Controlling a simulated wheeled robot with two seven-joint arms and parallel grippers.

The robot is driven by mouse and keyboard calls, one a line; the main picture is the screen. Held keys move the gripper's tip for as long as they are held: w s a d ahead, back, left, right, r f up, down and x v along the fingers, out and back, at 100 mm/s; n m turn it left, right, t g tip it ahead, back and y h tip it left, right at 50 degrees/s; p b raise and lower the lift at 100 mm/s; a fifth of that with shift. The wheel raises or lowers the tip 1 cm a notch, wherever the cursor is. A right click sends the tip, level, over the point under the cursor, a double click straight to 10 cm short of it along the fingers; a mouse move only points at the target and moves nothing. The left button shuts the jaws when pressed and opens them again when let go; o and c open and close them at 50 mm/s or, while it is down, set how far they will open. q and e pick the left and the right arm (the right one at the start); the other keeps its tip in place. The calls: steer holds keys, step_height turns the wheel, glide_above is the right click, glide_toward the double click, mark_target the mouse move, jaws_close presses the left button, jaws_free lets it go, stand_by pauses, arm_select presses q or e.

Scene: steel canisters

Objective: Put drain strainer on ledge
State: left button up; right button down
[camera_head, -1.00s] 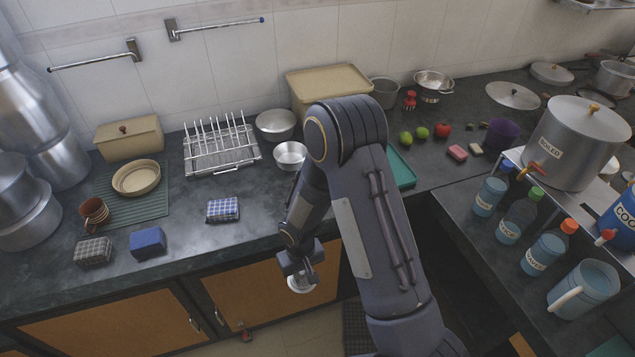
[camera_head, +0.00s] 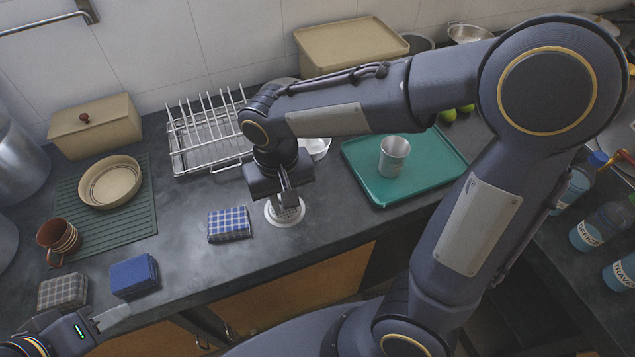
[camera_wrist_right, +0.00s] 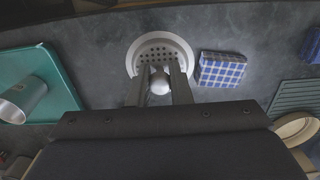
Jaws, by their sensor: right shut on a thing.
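The drain strainer (camera_head: 284,213) is a white round perforated disc with a knob. In the head view it is at the counter's front part, right of the blue checked cloth; I cannot tell whether it touches the counter. My right gripper (camera_head: 288,197) points down above it. In the right wrist view, its fingers (camera_wrist_right: 160,88) are shut on the knob of the strainer (camera_wrist_right: 160,50). My left gripper (camera_head: 110,318) is at the lower left, near the counter's front edge, away from the strainer; its finger opening is unclear. The dark counter (camera_head: 185,215) is the only surface under the strainer.
A blue checked cloth (camera_head: 229,224) lies close left of the strainer. A green tray (camera_head: 435,165) with a metal cup (camera_head: 394,156) is to the right. A dish rack (camera_head: 205,135) stands behind. A blue folded cloth (camera_head: 133,276) lies farther left.

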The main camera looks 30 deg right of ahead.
steer(key=w+d+f, duration=0.1)
steer(key=d+f, duration=0.1)
steer(key=d, duration=0.1)
steer(key=w+d+f, duration=0.2)
steer(key=d+f, duration=0.1)
steer(key=w+d+f, duration=0.1)
steer(key=d+f, duration=0.2)
steer(key=shift+w+d+p, duration=0.25)
steer(key=shift+d+p, duration=0.15)
steer(key=shift+w+d+f, duration=0.1)
steer(key=shift+d+f, duration=0.05)
steer(key=shift+f, duration=0.85)
steer(key=shift+w+d+f, duration=0.1)
steer(key=shift+d+f, duration=0.05)
steer(key=shift+f, duration=0.8)
steer(key=shift+f, duration=0.15)
steer(key=c, duration=1.3)
jaws_free()
